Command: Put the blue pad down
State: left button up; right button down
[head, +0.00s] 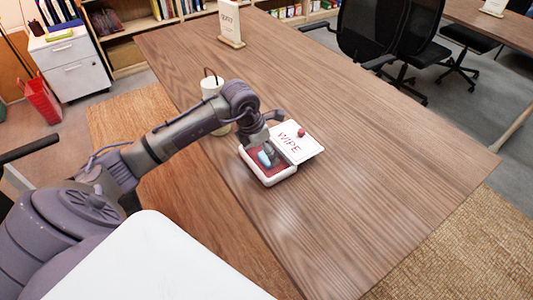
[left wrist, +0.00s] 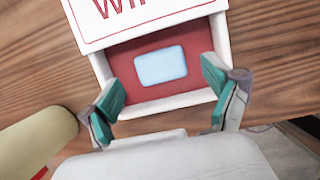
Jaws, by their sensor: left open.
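The light blue pad (head: 264,159) lies on the red floor of a white open box (head: 266,182) on the wooden table. In the left wrist view the pad (left wrist: 162,66) lies flat, with red floor visible all round it. The box's white lid (head: 308,150), marked WIPE and with a red knob, sits open at the box's far right side. My left gripper (left wrist: 161,88) is open over the box, its teal fingertips to either side of the pad and apart from it. In the head view the gripper partly hides the pad. My right gripper is out of view.
A cream cylinder (head: 214,88) with a dark loop stands just left of the box and close to my wrist. A cream sign (head: 230,22) stands at the table's far end. The table (head: 370,150) is clear to the right. Black chairs (head: 368,30) stand behind it.

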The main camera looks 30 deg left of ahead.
pick_arm(q)
jog(key=v, duration=0.9)
jog(key=shift+r, duration=0.2)
